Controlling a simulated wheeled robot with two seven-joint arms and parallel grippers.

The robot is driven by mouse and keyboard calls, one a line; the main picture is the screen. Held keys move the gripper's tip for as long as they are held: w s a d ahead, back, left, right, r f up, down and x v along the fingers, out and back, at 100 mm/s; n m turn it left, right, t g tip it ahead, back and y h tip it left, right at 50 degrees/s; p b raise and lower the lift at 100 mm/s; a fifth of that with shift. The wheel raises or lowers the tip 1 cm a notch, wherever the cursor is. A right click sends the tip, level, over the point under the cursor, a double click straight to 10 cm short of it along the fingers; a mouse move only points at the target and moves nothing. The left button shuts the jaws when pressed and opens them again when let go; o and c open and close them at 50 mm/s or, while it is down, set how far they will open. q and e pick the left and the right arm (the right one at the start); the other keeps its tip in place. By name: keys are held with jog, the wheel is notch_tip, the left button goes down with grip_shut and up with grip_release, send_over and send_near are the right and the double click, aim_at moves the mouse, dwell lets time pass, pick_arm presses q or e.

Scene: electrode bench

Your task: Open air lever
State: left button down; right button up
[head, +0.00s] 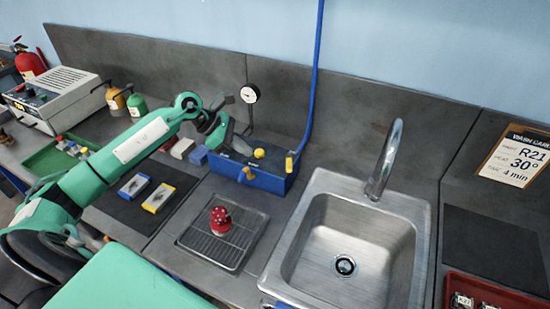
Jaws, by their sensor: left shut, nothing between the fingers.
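A blue box (268,182) stands at the back of the bench, left of the sink. I cannot tell the lever's exact setting. My left gripper (240,148) is shut and empty over the left end of the box, left of the yellow knob and apart from the lever. Its fingertips are small and partly hidden. My right gripper is not in view.
A gauge (250,94) stands behind the box. A red spotted object (221,219) sits on a drain grate (190,238) in front. The steel sink (296,245) and tap (385,160) are to the right. Two blocks lie on a dark mat (118,210) at left.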

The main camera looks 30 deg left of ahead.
aim_at(276, 171)
pick_arm(q)
jog(key=p+x, duration=0.2)
jog(key=x, duration=0.4)
jog(key=shift+d+r+p, duration=0.1)
jog(key=shift+r+p, duration=0.05)
jog(key=shift+p, duration=0.15)
jog(key=d, duration=0.1)
jog(key=w+d+p, duration=0.1)
jog(key=p, duration=0.1)
jog(key=shift+w+d+f, duration=0.2)
jog(key=shift+d+f, duration=0.05)
jog(key=shift+d, duration=0.15)
jog(key=shift+w+d+f+p, duration=0.1)
jog(key=shift+w+d+p, duration=0.2)
jog(key=shift+d, duration=0.2)
jog(key=shift+d+f, duration=0.1)
jog(key=shift+d, duration=0.05)
